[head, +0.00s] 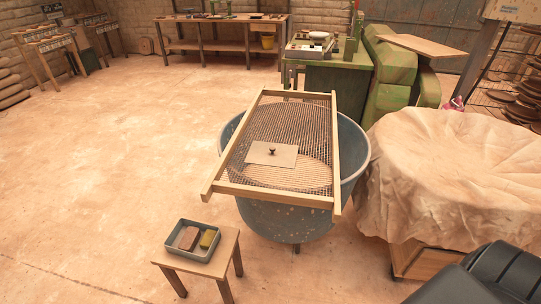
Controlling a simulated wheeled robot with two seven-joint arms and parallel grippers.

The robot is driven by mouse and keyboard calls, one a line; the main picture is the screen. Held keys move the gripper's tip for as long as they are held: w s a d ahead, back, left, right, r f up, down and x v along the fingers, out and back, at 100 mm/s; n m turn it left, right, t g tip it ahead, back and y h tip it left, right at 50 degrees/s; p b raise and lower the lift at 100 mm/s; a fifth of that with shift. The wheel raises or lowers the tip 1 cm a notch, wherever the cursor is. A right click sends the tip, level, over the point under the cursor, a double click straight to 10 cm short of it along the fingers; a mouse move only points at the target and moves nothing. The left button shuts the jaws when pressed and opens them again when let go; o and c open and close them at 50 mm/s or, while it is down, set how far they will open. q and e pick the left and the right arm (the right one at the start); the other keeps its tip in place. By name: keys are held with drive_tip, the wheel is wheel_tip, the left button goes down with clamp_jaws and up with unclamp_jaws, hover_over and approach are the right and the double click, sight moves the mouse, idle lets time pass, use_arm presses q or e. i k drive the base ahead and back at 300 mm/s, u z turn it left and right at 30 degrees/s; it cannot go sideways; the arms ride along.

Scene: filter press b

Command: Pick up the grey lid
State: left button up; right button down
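A flat, pale grey-beige square lid (264,155) with a small dark knob (272,151) shows in the head view. It lies on the mesh of a wooden-framed screen (271,194), left of the mesh's middle. The screen rests across the rim of a large blue-grey round tub (356,150). Neither of my grippers shows in the head view, so their opening and any hold are hidden.
A small wooden stool (226,262) with a blue-grey tray (182,253) holding two blocks stands at the front left. A cloth-draped round table (450,175) stands close on the tub's right. A green cabinet (340,84) stands behind. The floor at left is clear.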

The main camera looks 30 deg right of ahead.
sight(261, 153)
drive_tip(key=u, duration=1.8)
drive_tip(key=k, duration=0.95)
drive_tip(key=z, duration=1.25)
drive_tip(key=i, duration=0.45)
